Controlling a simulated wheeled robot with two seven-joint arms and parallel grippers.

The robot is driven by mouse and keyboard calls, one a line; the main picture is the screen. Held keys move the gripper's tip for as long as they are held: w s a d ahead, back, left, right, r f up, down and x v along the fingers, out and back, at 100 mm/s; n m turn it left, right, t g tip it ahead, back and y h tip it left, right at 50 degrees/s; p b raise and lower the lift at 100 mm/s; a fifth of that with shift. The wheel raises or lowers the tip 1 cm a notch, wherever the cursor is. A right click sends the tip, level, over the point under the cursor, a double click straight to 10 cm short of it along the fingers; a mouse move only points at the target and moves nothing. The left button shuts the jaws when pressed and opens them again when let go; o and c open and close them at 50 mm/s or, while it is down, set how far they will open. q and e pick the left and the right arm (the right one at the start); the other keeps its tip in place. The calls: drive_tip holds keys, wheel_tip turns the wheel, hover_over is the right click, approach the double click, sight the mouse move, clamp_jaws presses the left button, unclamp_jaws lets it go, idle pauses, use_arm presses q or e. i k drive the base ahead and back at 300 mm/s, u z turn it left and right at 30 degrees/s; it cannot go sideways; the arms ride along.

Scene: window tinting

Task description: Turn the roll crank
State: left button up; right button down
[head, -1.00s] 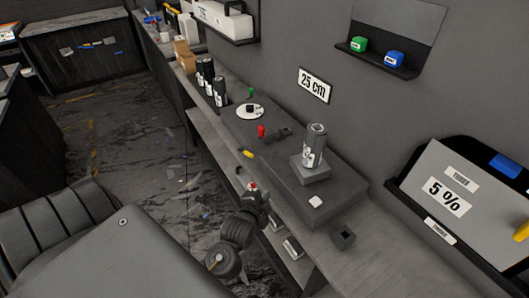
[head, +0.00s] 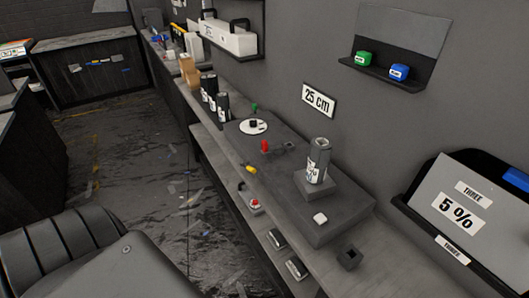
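On the dark raised block (head: 325,228) on the wall bench, a small upright red handle (head: 265,146) stands beside a dark fitting (head: 287,148); it looks like the roll crank, but its arm is too small to make out. A white disc with a black knob (head: 253,126) sits behind it. Neither of my grippers is in view.
A yellow-handled tool (head: 249,169) lies by the block's front edge. A red button (head: 255,203) and several small items sit on the lower shelf. Dark cans (head: 222,106) stand at the bench's far end.

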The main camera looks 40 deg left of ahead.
sight(279, 150)
drive_tip(key=z, duration=0.5)
drive_tip(key=k, duration=1.15)
drive_tip(key=u, duration=0.65)
drive_tip(key=i, duration=1.5)
drive_tip(key=z, duration=0.3)
